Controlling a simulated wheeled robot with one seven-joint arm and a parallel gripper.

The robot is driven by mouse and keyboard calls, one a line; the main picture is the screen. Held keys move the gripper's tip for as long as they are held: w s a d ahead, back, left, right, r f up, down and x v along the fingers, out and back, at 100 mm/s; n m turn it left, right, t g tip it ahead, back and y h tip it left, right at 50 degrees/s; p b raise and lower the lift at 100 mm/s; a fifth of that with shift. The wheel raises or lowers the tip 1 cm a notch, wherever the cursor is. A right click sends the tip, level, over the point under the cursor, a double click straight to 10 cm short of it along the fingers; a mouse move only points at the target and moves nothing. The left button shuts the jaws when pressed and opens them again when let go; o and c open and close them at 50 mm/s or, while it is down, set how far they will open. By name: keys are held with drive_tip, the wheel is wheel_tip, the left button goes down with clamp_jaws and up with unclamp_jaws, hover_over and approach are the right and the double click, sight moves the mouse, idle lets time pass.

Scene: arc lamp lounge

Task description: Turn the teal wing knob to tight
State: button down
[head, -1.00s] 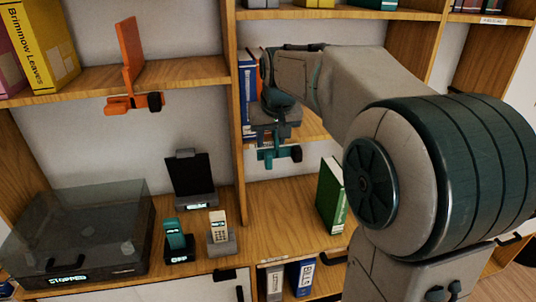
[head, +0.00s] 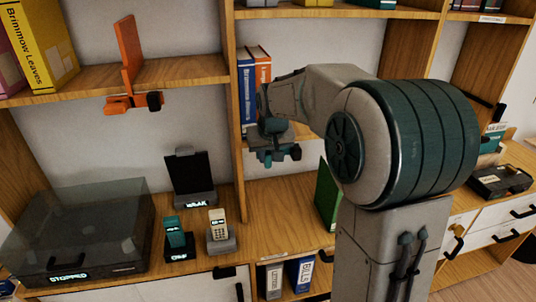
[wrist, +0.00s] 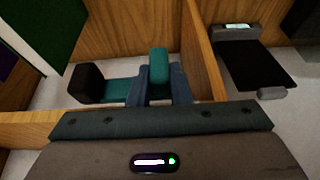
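The teal wing knob (wrist: 158,66) shows in the wrist view as an upright teal bar between my two blue-grey fingertips. It belongs to a teal clamp (wrist: 120,91) with a black end piece (wrist: 87,82), at the edge of a wooden shelf. In the head view the clamp (head: 266,155) shows just below my gripper (head: 272,142), and my wrist hides much of it. My fingers (wrist: 160,82) flank the wing closely on both sides and look shut on it. The knob's marking for tight is not readable.
A wooden divider (wrist: 203,55) stands close beside my gripper. A black tablet stand (head: 190,172), two handsets (head: 175,235) and a smoky-lidded box (head: 80,235) are at left. A green book (head: 326,195) stands below my arm. An orange clamp (head: 130,102) is on the left shelf.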

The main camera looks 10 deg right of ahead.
idle(0.3)
drive_tip(key=h+b, duration=0.3)
drive_tip(key=b, duration=0.1)
drive_tip(key=shift+a+f+n, duration=0.3)
drive_tip(key=shift+a+n, duration=0.1)
drive_tip(key=shift+a+f+n+t+h+b, duration=0.2)
drive_tip(key=shift+n+t+h+b, duration=0.35)
drive_tip(key=shift+h+b, duration=1.75)
drive_tip(key=shift+a+f+n+t+h+b, duration=0.25)
drive_tip(key=shift+n+h+b, duration=0.4)
drive_tip(key=shift+h+b, duration=1.7)
drive_tip(key=shift+a+f+n+t+h+b, duration=0.15)
drive_tip(key=shift+n+t+h+b, duration=0.4)
drive_tip(key=shift+h+b, duration=1.75)
drive_tip(key=shift+d, duration=0.1)
drive_tip(key=c, duration=1.3)
unclamp_jaws()
